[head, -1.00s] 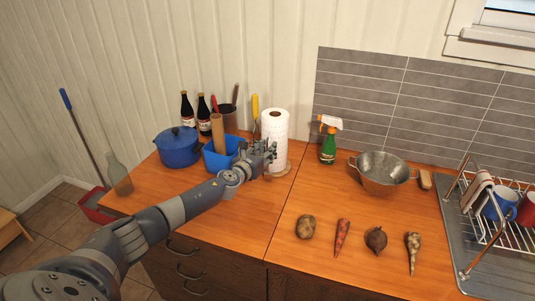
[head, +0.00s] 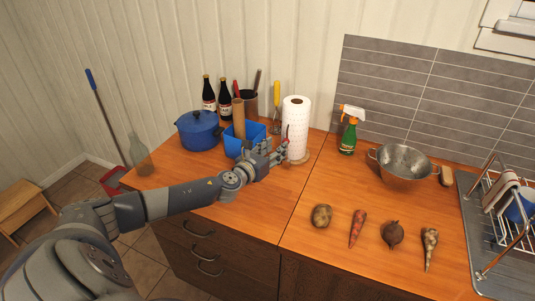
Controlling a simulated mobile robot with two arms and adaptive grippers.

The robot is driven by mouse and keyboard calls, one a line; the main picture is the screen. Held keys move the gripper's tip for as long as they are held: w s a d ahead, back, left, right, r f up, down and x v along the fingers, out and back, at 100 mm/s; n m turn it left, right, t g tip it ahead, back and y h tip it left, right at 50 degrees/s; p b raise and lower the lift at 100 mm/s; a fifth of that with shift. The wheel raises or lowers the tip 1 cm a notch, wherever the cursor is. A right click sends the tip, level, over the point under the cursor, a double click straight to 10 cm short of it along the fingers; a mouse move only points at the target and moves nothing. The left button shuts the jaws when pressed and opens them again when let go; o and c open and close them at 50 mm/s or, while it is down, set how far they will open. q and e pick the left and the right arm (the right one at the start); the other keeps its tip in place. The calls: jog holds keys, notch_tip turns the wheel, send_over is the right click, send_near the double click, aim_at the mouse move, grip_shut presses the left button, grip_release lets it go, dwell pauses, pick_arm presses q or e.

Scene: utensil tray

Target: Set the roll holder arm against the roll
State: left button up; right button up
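The white paper roll (head: 296,120) stands upright on a round wooden base (head: 298,158) at the back of the counter. A small red tip (head: 287,130) shows against the roll's left side, close to my fingers; I cannot tell whether it is part of the holder arm. The rest of the holder arm cannot be made out. My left gripper (head: 280,151) is at the roll's lower left, in front of the blue bin, with its fingers pointing toward the roll. The fingers are too small to show their opening or any contact. My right gripper is out of view.
A blue bin (head: 233,147) with a rolling pin, a blue pot (head: 198,131) and dark bottles (head: 225,101) crowd the left. A yellow-handled tool (head: 276,95) stands behind. A green spray bottle (head: 348,138) and colander (head: 404,164) are right. Vegetables lie in front; the middle counter is clear.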

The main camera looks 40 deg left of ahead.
pick_arm(q)
jog(key=shift+s+d+r, duration=0.1)
jog(key=shift+s+r, duration=0.1)
jog(key=shift+s, duration=0.8)
jog(key=shift+s+d+r, duration=0.1)
jog(key=shift+s+r, duration=0.05)
jog(key=shift+s, duration=0.8)
jog(key=shift+f, duration=0.1)
jog(key=c, duration=0.4)
jog(key=s+d+y+b, duration=0.1)
jog(key=s+d+f+b, duration=0.1)
jog(key=s+b, duration=0.1)
jog(key=s+d+f+n+y+b, duration=0.1)
jog(key=s+d+b, duration=0.1)
jog(key=shift+s+f+y, duration=0.2)
jog(key=shift+f+y, duration=0.05)
jog(key=shift+y, duration=0.05)
grip_shut()
jog(key=r+p+x, duration=0.1)
jog(key=p+x, duration=0.1)
jog(key=x, duration=1.1)
jog(key=shift+a+f+y+p, duration=0.2)
jog(key=shift+a+y+p, duration=0.1)
jog(key=shift+y+p, duration=0.1)
